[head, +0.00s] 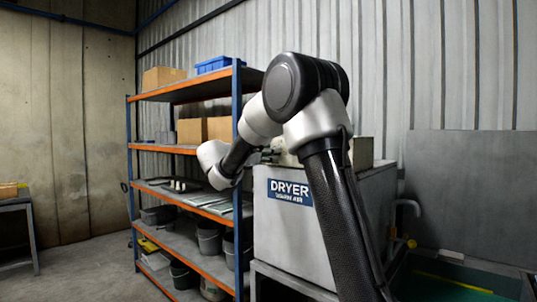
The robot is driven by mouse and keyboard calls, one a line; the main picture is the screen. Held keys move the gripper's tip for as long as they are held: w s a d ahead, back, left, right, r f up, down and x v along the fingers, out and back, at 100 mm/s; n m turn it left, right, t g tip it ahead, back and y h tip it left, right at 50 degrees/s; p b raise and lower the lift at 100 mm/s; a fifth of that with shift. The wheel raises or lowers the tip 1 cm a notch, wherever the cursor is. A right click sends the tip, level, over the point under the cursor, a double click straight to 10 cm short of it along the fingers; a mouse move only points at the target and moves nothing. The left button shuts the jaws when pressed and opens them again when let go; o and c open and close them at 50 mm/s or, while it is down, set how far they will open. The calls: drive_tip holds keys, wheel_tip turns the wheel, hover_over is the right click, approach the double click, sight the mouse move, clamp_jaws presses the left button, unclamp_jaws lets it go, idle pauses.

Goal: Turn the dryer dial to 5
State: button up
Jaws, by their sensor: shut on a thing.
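The dryer is a pale grey box (285,238) with a blue "DRYER" label (289,191) on its front. It stands right of the shelf unit, partly behind my arm. My gripper (267,155) shows only in part, small and dark, at the top front edge of the dryer. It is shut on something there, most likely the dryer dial. The dial, its numbers and the fingertips cannot be made out, so the dial's setting cannot be read.
An orange and blue shelf unit (168,149) with boxes and bins stands close left of the dryer. A grey panel (470,185) and a green-edged tank (465,278) are at the right. A table (18,205) stands far left, with open floor between.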

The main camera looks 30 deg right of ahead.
drive_tip(key=m, duration=0.8)
drive_tip(key=shift+s+f+m, duration=0.1)
drive_tip(key=shift+m, duration=0.3)
idle(0.4)
drive_tip(key=o, duration=1)
drive_tip(key=v, duration=1.2)
